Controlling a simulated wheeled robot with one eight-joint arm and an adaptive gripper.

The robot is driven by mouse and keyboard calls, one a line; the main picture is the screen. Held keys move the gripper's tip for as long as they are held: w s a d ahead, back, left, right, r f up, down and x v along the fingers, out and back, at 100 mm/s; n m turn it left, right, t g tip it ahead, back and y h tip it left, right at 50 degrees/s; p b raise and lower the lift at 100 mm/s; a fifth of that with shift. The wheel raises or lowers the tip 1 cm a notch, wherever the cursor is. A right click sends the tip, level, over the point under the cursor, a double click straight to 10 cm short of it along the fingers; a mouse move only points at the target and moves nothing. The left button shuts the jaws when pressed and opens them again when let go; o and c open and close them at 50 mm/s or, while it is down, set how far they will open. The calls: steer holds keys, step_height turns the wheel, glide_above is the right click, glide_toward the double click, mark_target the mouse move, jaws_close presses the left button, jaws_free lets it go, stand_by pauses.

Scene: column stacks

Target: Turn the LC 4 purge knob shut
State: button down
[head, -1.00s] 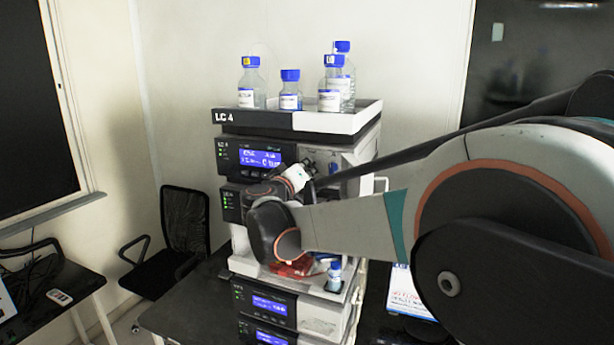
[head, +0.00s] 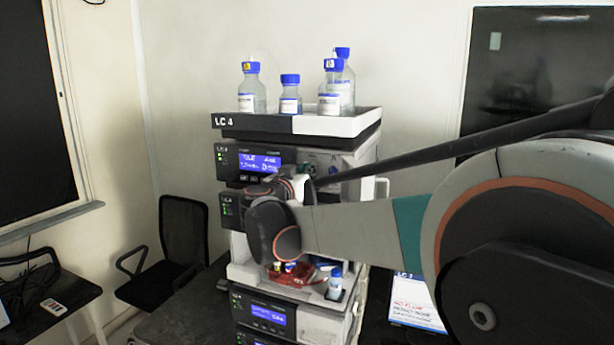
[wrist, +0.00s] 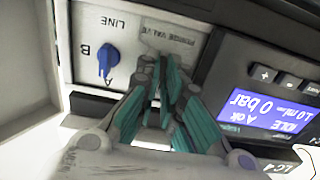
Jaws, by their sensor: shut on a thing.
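The LC 4 stack (head: 232,122) stands in the middle of the head view, its top pump module showing a lit blue display (head: 260,161). My gripper (head: 308,182) is at the right part of that module's front. In the wrist view my gripper (wrist: 166,84) has its teal-padded fingers close together just below the "PURGE VALVE" label (wrist: 170,38). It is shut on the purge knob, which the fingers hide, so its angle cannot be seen. A separate blue LINE A/B knob (wrist: 107,58) is beside the fingers, untouched. The display (wrist: 278,110) reads IDLE and 0 bar.
Several blue-capped bottles (head: 252,88) stand in the top tray (head: 340,124). A black chair (head: 183,240) is at left. A printed sign (head: 415,300) is at right.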

steer(key=shift+f, duration=0.1)
stand_by(0.4)
steer(key=c, duration=1.7)
jaws_free()
steer(key=shift+s+a, duration=0.1)
steer(key=v, duration=0.7)
steer(key=shift+s, duration=0.15)
